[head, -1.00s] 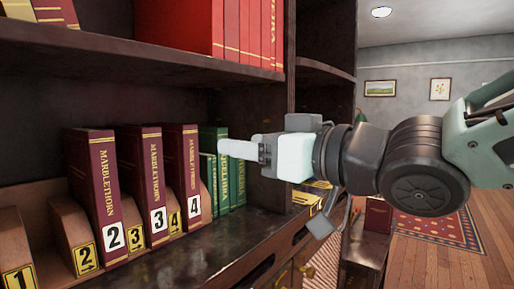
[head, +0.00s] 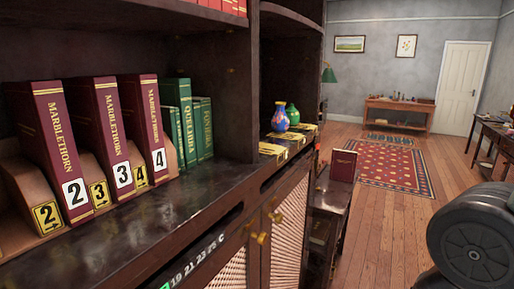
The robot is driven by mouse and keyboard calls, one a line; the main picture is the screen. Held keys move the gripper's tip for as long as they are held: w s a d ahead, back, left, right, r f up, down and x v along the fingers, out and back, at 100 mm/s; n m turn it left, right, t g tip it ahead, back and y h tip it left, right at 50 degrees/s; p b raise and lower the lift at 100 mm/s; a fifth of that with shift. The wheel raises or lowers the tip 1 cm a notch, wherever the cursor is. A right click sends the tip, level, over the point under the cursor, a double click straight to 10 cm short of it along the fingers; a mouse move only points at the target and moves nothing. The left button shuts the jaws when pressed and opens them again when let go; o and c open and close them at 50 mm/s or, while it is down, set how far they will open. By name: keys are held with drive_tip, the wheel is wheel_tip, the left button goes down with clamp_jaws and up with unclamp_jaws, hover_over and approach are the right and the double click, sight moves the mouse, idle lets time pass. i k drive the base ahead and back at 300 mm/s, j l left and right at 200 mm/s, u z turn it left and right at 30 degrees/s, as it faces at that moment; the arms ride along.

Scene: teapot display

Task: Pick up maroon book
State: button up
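Three maroon books lettered MARBLETHORN stand in the shelf at the left of the head view: one numbered 2 (head: 52,130), one numbered 3 (head: 103,125) and one numbered 4 (head: 144,115). They lean slightly among wooden dividers. Another maroon book (head: 343,166) stands upright, cover facing me, on a low dark unit (head: 329,195) right of the cabinet. Which one the task means I cannot tell. My gripper is out of view; only a dark round part of my arm shows at the lower right.
Green books (head: 185,120) stand right of the maroon row. A blue vase (head: 280,118) and a green vase (head: 293,114) stand farther along the cabinet. Open wooden floor (head: 385,220) and a red rug (head: 392,172) lie to the right. A side table (head: 400,108) is by the far wall.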

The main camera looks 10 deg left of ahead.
sight(343, 164)
drive_tip(key=j+u, duration=0.15)
drive_tip(key=u, duration=1.1)
drive_tip(key=z, duration=1.45)
drive_tip(key=u, duration=0.85)
drive_tip(key=i+l+u, duration=0.1)
drive_tip(key=u, duration=0.3)
drive_tip(key=l+u, duration=0.3)
drive_tip(key=u, duration=0.15)
drive_tip(key=i+l+u, duration=0.1)
drive_tip(key=u, duration=0.3)
drive_tip(key=l+u, duration=0.45)
drive_tip(key=k+l+u, duration=0.15)
drive_tip(key=l, duration=0.3)
drive_tip(key=l+u, duration=0.1)
drive_tip(key=l, duration=0.3)
drive_tip(key=k+l+u, duration=0.15)
drive_tip(key=l, duration=0.25)
